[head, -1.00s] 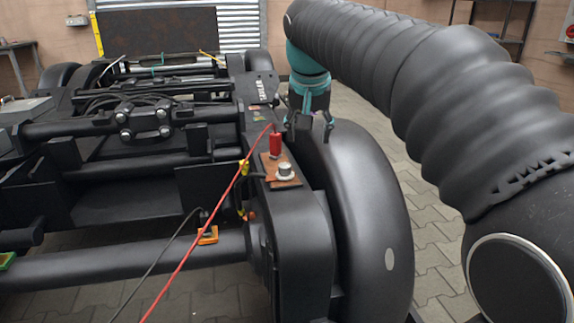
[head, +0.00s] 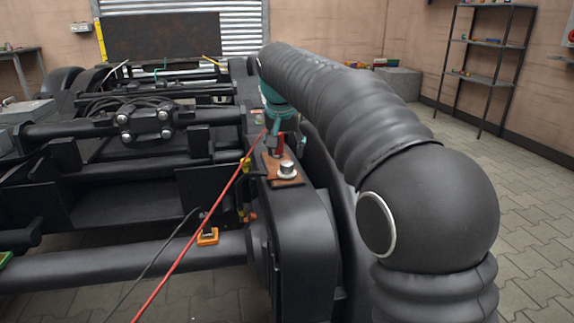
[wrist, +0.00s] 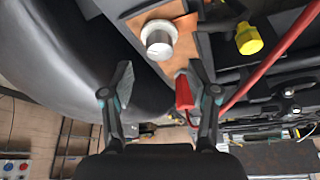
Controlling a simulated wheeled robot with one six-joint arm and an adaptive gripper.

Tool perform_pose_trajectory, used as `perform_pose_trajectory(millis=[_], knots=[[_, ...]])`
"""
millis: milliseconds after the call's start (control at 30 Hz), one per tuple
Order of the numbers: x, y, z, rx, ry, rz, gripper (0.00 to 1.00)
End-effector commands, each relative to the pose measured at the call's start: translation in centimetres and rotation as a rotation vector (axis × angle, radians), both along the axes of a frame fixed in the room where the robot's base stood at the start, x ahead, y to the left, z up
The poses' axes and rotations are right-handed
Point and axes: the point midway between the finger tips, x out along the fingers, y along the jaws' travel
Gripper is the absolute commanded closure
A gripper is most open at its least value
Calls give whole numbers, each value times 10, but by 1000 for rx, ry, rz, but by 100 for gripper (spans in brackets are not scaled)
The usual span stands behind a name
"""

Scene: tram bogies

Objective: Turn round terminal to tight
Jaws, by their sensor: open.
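The round terminal (head: 287,169) is a silver knob on a small brown board on top of the black bogie frame. In the wrist view the terminal (wrist: 158,40) shows beyond my fingertips, roughly centred between them. A red plug (head: 278,153) with a red cable stands on the same board, just behind the terminal. In the wrist view the plug (wrist: 184,92) appears close to the right finger; I cannot tell whether they touch. My gripper (head: 285,138) is open, over the plug end of the board, and holds nothing; in the wrist view both its fingers (wrist: 160,94) are spread.
The red cable (head: 200,225) runs towards the front left, beside a thin black cable. A yellow part (wrist: 249,40) sits beside the board. The large black wheel (wrist: 60,50) lies alongside the frame, partly hidden by my arm in the head view. The floor at right is clear.

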Motion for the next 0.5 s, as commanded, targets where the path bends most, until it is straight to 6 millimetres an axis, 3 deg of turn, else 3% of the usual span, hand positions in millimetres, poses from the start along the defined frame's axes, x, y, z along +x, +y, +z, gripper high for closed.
perform_pose_trajectory(millis=[33, 200, 500], knots=[[3, -1, -11, -2, 3, -1, 40], [12, -2, -31, -1, 1, 0, 40], [18, -2, -43, 0, 1, 0, 40]])
